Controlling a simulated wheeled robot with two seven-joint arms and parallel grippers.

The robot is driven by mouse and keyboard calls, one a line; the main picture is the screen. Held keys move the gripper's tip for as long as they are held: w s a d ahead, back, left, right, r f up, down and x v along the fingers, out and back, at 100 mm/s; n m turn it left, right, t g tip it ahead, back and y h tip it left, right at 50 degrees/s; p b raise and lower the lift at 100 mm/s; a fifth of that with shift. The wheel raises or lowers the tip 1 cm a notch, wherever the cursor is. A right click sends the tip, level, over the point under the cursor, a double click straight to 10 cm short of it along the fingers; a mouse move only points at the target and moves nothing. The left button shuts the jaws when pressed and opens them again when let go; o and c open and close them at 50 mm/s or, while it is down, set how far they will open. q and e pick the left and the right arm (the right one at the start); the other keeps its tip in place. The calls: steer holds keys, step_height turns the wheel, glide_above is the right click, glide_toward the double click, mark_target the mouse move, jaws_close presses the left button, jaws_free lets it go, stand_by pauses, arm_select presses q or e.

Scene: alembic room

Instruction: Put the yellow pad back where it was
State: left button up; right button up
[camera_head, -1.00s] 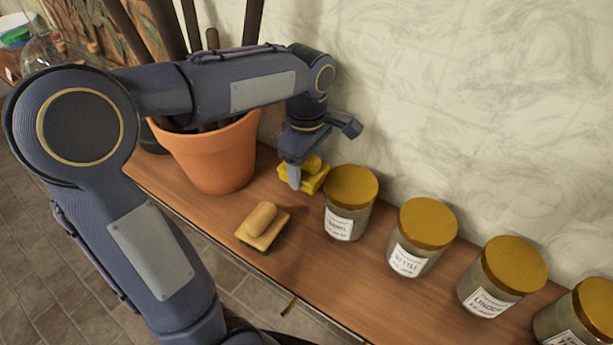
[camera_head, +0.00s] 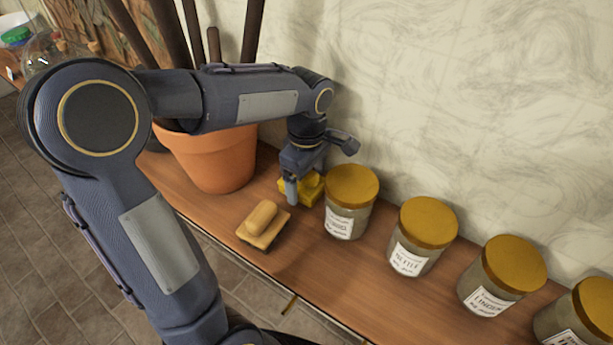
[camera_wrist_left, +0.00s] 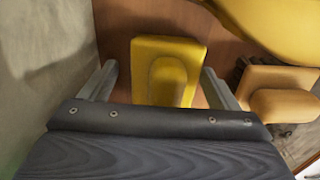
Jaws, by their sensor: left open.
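The yellow pad (camera_head: 314,192), a flat block with a raised grip on top, lies on the wooden shelf beside the nearest jar. My left gripper (camera_head: 302,184) is over it and hides much of it in the head view. In the left wrist view, the pad (camera_wrist_left: 170,50) lies between the two spread fingers of my left gripper (camera_wrist_left: 159,70). The left gripper is open, with a gap visible on each side of the pad. My right gripper is not in view.
A tan pad (camera_head: 263,226) with a rounded grip lies near the shelf's front edge. Several yellow-lidded jars (camera_head: 350,204) stand in a row to the right. A terracotta pot (camera_head: 215,163) is at left, and the wall is close behind. Bare shelf (camera_head: 305,245) shows in front.

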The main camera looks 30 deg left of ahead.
arm_select(q)
step_height(320, 180, up, 8)
steer(key=shift+f, duration=0.1)
stand_by(0.4)
stand_by(0.5)
